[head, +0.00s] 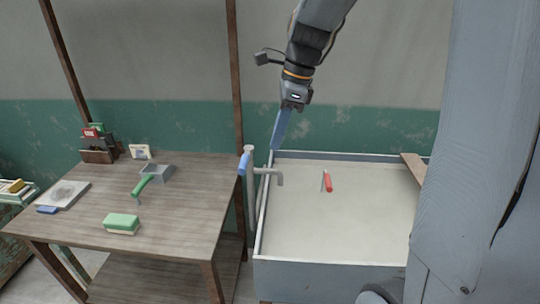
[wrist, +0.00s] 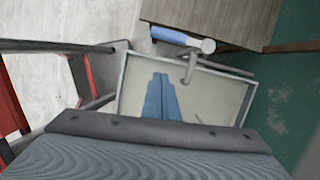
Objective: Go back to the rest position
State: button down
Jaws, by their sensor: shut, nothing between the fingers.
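My gripper (head: 275,147) hangs from the arm above the back left corner of the grey basin (head: 330,276), its blue fingers pointing down and together. Nothing is between them. In the wrist view the gripper (wrist: 160,77) shows its two blue fingers side by side over the basin's pale inside. The fingers appear apart from the basin and the tap, though the exact height is hard to tell.
A grey tap (head: 266,171) with a blue lever (head: 244,163) stands at the basin's left edge, close below my gripper. A red-handled tool (head: 327,182) lies in the basin. A wooden table (head: 185,222) at left bears a green sponge (head: 121,223) and a green-handled tool (head: 142,187).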

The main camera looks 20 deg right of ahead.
jog(key=s+f+n+h+b, duration=0.2)
jog(key=s+f+n+b, duration=0.1)
jog(key=s+f+n, duration=0.9)
notch_tip(320, 180, down, 5)
jog(key=n, duration=0.9)
jog(key=shift+s+a+r+n+t+h+b, duration=0.2)
jog(key=shift+a+n+t+h+b, duration=0.1)
jog(key=shift+a, duration=0.1)
